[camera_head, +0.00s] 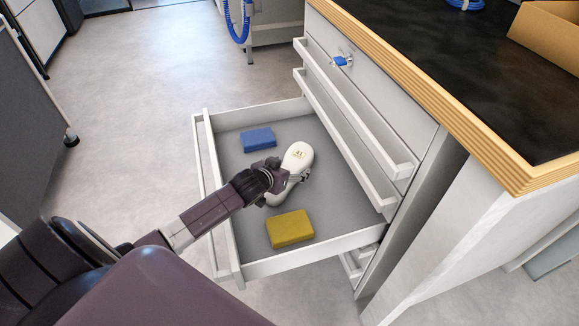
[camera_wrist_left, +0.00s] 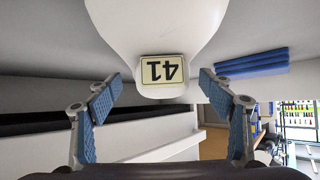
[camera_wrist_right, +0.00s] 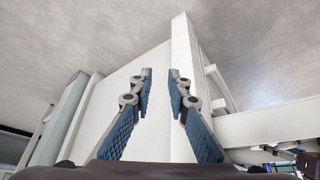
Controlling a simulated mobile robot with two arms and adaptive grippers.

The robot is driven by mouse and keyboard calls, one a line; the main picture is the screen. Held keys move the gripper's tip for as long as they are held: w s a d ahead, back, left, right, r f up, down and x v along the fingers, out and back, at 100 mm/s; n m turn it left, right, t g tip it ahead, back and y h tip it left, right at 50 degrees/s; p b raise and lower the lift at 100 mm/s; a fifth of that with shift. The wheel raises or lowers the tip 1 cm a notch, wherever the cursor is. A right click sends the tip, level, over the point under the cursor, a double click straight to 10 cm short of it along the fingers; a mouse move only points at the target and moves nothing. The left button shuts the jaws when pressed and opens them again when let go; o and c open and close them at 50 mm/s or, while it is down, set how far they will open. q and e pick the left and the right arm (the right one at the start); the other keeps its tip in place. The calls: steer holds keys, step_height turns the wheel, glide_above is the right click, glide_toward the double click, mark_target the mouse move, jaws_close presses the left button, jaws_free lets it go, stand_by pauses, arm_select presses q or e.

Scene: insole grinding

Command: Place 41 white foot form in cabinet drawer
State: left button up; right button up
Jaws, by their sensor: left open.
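The white foot form (camera_head: 298,158) marked 41 lies in the open cabinet drawer (camera_head: 340,243), near the middle of its grey floor. In the left wrist view the foot form (camera_wrist_left: 158,25) shows its number plate upside down, between and beyond the fingertips. My left gripper (camera_head: 278,178) is at the near end of the form. Its blue-padded fingers (camera_wrist_left: 158,88) are spread, with visible gaps to the form on both sides. My right gripper (camera_wrist_right: 160,78) is open and empty, seen in its own wrist view with white cabinet panels beyond it.
A blue block (camera_head: 258,139) and a yellow block (camera_head: 290,228) lie in the drawer on either side of my left gripper. Closed drawers with long handles are above. A dark countertop (camera_head: 440,60) with a cardboard box (camera_head: 548,35) is at the right. Open floor lies left.

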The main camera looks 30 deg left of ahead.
arm_select(q)
steer(key=p+v, duration=0.2)
steer(key=v, duration=0.2)
steer(key=shift+r, duration=0.1)
steer(key=p+v, duration=0.1)
steer(key=v, duration=0.4)
steer(key=shift+s+r+p, duration=0.1)
steer(key=shift+s+p, duration=0.15)
steer(key=shift+p, duration=0.05)
steer(key=shift+s+r, duration=0.35)
steer(key=shift+s, duration=0.3)
steer(key=shift+s+r, duration=0.3)
steer(key=shift+s, duration=0.1)
arm_select(e)
steer(key=shift+s+d+f+g, duration=0.3)
steer(key=shift+s+f+g, duration=0.25)
steer(key=shift+s+f, duration=0.3)
steer(key=shift+s+d+f+g, duration=0.25)
steer(key=shift+s+f+g, duration=0.3)
steer(key=shift+s+f, duration=0.3)
arm_select(q)
steer(key=shift+d+f, duration=0.1)
